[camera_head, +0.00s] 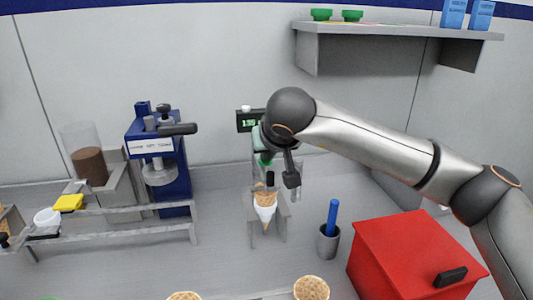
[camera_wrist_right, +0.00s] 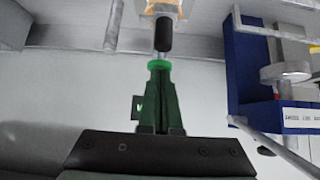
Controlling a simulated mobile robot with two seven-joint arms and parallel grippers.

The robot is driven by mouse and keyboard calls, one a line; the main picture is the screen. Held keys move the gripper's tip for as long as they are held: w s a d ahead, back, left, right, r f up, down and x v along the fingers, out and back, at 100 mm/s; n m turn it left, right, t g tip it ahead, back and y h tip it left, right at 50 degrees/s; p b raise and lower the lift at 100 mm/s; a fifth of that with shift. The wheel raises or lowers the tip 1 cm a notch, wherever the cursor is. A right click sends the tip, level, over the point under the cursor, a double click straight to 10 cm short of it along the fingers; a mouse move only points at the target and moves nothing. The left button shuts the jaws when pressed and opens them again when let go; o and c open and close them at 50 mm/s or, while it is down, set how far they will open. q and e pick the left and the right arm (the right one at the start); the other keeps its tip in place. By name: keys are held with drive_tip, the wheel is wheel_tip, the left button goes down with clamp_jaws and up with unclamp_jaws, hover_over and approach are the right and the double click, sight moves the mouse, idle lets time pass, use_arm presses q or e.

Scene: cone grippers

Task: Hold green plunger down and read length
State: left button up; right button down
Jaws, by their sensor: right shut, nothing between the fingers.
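My right gripper (camera_wrist_right: 160,78) is shut and empty, pointing down the gauge with its tips at the green plunger (camera_wrist_right: 160,65). I cannot tell whether they press on it. In the head view, a little of the green plunger (camera_head: 265,161) shows beneath the wrist, which hides most of the gauge. A grey rod and black tip (camera_head: 270,178) sit just above a waffle cone (camera_head: 265,199) in a white sleeve, upright in a grey stand. The gauge's dark display (camera_head: 250,120) shows green digits, partly covered and too small to read surely. My left gripper is out of view.
A blue press (camera_head: 172,185) stands left of the gauge, with metal rails (camera_head: 120,210) before it. A grey cup (camera_head: 327,242) with a blue stick and a red box (camera_head: 408,245) stand to the right. A shelf (camera_head: 395,32) hangs above.

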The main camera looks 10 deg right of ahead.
drive_tip(key=v, duration=1.2)
drive_tip(key=shift+r, duration=0.1)
idle(0.4)
